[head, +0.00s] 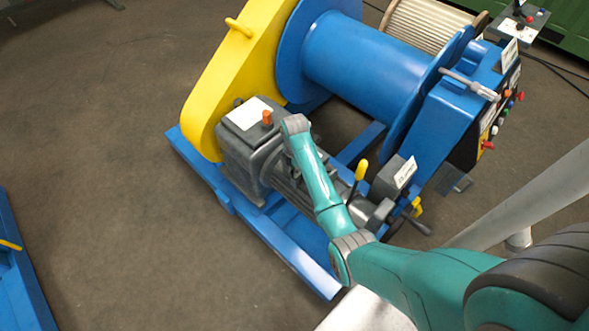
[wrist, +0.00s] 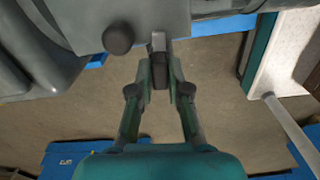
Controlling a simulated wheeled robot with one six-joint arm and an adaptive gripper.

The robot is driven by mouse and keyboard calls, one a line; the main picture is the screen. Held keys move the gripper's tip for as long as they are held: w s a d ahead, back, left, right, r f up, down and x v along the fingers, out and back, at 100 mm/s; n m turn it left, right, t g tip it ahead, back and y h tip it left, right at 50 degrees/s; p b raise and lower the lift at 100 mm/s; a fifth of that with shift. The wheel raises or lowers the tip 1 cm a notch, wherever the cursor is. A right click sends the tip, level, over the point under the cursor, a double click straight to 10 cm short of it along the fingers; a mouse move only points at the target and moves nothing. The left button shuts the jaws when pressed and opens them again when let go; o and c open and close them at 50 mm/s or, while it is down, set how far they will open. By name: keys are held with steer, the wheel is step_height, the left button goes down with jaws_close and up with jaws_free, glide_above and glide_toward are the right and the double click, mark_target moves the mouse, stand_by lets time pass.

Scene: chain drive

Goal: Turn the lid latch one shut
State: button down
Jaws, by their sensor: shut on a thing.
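My gripper (wrist: 160,72) shows in the wrist view with its two fingers close together. They are shut on a small grey tab, the lid latch (wrist: 158,42), at the edge of a grey housing (wrist: 205,18). The fingers hide part of the latch, and I cannot tell its exact angle. In the head view my arm reaches to the grey gearbox (head: 238,150) beside the yellow chain guard (head: 212,85). There my gripper and the latch are hidden behind my wrist.
A dark round knob (wrist: 118,38) sits just left of my fingers in the wrist view. In the head view, an orange cap (head: 267,118) and a yellow-knobbed lever (head: 361,171) stand close to my arm. The blue drum (head: 365,65) is behind. Open floor (head: 110,190) lies to the left.

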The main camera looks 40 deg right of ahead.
steer(key=shift+n, duration=0.7)
steer(key=c, duration=1.4)
jaws_free()
steer(key=shift+r, duration=0.1)
step_height(320, 180, up, 12)
